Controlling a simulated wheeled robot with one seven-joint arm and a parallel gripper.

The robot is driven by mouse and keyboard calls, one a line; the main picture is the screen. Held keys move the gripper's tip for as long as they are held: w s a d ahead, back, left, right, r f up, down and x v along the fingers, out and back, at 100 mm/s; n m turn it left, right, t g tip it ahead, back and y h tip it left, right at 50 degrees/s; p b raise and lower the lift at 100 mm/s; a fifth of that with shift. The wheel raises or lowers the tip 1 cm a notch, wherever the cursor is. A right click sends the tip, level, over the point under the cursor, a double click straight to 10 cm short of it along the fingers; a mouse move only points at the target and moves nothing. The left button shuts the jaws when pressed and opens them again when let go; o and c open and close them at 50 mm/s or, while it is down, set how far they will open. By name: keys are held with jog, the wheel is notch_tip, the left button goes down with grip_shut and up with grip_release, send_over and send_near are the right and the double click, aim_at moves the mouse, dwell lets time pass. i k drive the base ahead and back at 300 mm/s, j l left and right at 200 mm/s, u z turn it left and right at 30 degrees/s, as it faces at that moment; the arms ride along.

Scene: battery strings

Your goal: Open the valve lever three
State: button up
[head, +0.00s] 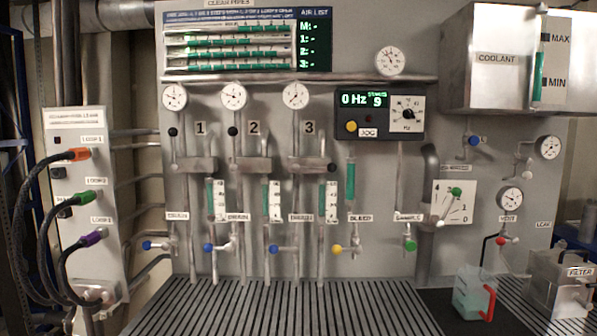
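Valve three sits under the number 3 (309,127) in the head view. Its lever has a black knob (332,167) that lies out to the right of the grey valve body (305,165), so the lever looks about sideways. The black knobs of valve one (173,132) and valve two (232,131) stand above their valve bodies, so those levers look upright. A round gauge (296,96) is above valve three, and a flow tube with green (322,200) is below it. My gripper is not in view.
Blue-knobbed drain levers (273,249) and a yellow-knobbed bleed lever (337,249) sit low on the panel. A black control box (379,114) is right of valve three. A jug with a red handle (475,293) stands at lower right. The slatted shelf (270,305) in front is clear.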

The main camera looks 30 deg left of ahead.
aim_at(331, 167)
jog(key=u, duration=1.35)
jog(key=i+l+u, duration=0.25)
jog(key=i+l, duration=0.3)
